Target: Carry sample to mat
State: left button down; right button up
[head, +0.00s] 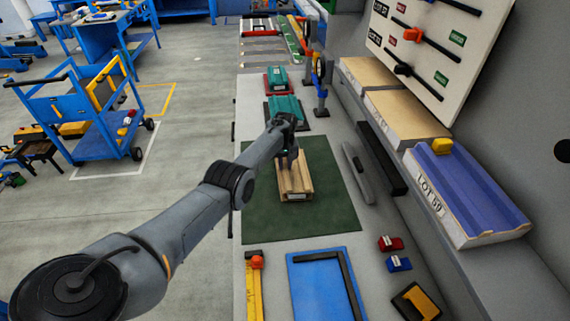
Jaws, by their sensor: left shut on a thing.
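The sample (298,184) is a small wood-coloured block with lengthwise ridges and a white label on its near end. It shows over the dark green mat (310,222), near the mat's middle. I cannot tell whether it touches the mat or hangs just above it. My left gripper (289,161) reaches in from the left and is shut on the far part of the sample. The fingertips are partly hidden. My right gripper is not in view.
A blue panel (312,289) with a black angle lies in front of the mat, with a yellow ruler (254,288) beside it. Teal blocks (286,105) stand behind. A grey tool (357,172) and black bar (381,158) lie right. A blue-lined bin (468,190) stands on the ledge.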

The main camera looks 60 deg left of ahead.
pick_arm(q)
jog(key=shift+f, duration=0.2)
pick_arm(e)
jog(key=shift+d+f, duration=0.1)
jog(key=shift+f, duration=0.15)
pick_arm(q)
jog(key=c, duration=0.9)
grip_release()
jog(key=shift+o, duration=0.2)
